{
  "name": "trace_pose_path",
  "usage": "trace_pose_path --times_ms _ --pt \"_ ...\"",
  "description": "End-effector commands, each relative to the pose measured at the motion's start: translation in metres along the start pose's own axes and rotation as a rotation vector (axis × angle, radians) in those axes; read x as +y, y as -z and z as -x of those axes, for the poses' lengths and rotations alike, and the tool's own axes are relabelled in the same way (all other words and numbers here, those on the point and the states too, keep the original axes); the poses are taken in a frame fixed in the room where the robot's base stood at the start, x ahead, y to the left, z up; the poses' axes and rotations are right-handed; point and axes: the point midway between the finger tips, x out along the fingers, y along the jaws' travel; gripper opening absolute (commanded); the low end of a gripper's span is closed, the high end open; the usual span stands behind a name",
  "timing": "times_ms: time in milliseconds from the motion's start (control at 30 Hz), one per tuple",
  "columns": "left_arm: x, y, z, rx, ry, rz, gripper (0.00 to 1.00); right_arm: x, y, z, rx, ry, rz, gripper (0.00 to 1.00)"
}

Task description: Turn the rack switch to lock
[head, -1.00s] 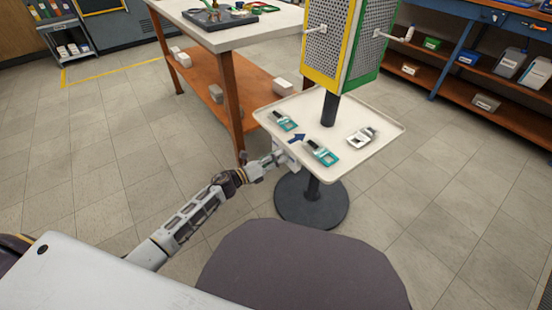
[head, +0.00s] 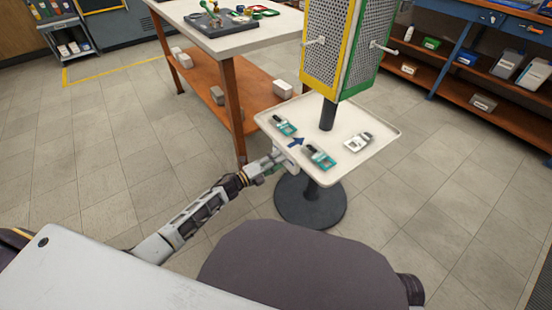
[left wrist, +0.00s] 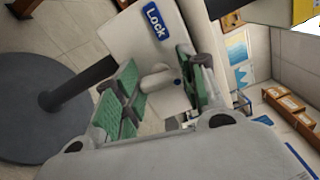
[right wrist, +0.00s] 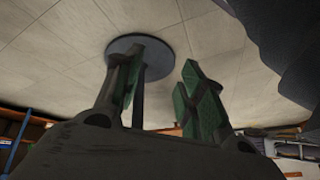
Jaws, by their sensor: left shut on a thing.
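The rack switch is a pale rounded knob (left wrist: 158,79) on a light panel (left wrist: 125,32) with a blue "Lock" label (left wrist: 158,20), in the left wrist view. In the head view the small white switch box (head: 287,160) hangs at the near left edge of the tray. My left gripper (head: 273,163) is at this box; in the left wrist view its green-padded fingers (left wrist: 163,84) are on both sides of the knob, shut on it. The fingers partly hide the knob. My right gripper (right wrist: 164,70) is open and empty, with its fingers apart.
The cream tray (head: 375,151) holds several handheld devices and a blue arrow mark. It stands on a pole with a round dark base (head: 310,207), below a yellow and green perforated rack (head: 340,45). A workbench (head: 232,37) stands behind left. The floor around is clear.

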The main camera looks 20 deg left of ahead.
Motion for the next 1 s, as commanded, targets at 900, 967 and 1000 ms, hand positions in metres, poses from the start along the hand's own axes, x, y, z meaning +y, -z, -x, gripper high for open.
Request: trace_pose_path --times_ms 900,967,1000 --pt "0.001 -0.001 0.0 -0.003 -0.001 0.667 0.17 0.011 0.012 0.06 -0.155 -0.086 0.027 0.4" --pt "0.001 -0.001 0.0 -0.003 -0.001 0.713 0.17 0.012 0.01 0.057 -0.162 -0.088 0.026 0.4" --pt "0.002 -0.001 0.0 -0.003 -0.002 0.743 0.17 0.013 0.009 0.056 -0.166 -0.089 0.025 0.4"
